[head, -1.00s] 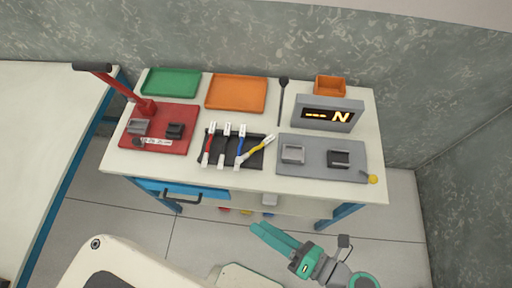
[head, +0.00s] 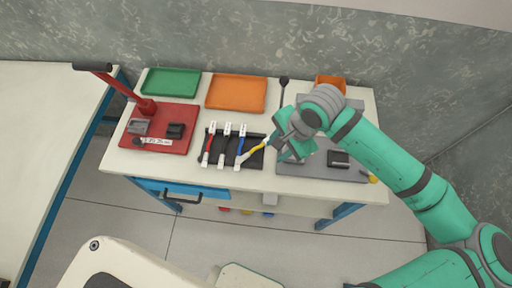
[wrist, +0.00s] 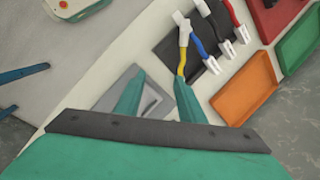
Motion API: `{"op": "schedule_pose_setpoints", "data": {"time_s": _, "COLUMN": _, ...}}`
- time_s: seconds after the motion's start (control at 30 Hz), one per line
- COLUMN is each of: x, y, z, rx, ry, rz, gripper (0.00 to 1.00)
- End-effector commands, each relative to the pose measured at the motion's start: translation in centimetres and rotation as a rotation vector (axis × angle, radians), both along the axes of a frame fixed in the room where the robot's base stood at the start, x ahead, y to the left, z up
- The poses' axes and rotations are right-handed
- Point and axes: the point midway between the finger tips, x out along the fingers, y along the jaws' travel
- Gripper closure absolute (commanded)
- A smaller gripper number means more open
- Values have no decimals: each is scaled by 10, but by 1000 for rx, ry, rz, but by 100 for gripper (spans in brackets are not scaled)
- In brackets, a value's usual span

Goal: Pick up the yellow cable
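The yellow cable (head: 252,152) lies at the right end of the dark cable holder (head: 232,160), slanting, with a white connector at its near end. My gripper (head: 279,146) is over the bench just right of the cable's far end. In the wrist view the yellow cable (wrist: 182,62) shows ahead of my gripper (wrist: 160,78), close to the right fingertip. The fingers are spread apart with nothing between them. The cable's far tip is partly hidden by the gripper. I cannot tell whether a finger touches it.
Blue (head: 241,144) and red (head: 210,143) cables lie left of the yellow one. A grey plate (head: 315,170) with blocks is under my gripper. Orange (head: 237,93) and green (head: 171,82) trays are behind; a red stand (head: 160,128) is at left. My arm hides most of the display.

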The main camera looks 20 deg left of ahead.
Motion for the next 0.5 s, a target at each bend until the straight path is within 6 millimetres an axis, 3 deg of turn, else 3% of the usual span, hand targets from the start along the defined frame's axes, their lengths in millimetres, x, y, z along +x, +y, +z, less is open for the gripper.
{"op": "schedule_pose_setpoints", "data": {"time_s": 0.1, "x": 19, "y": 18, "z": 15, "rx": -31, "ry": -88, "rz": 80, "gripper": 64}}
{"op": "schedule_pose_setpoints", "data": {"time_s": 0.23, "x": 30, "y": 27, "z": 23, "rx": -47, "ry": -136, "rz": 118, "gripper": 64}}
{"op": "schedule_pose_setpoints", "data": {"time_s": 0.5, "x": 35, "y": 36, "z": -5, "rx": -48, "ry": -143, "rz": 124, "gripper": 64}}
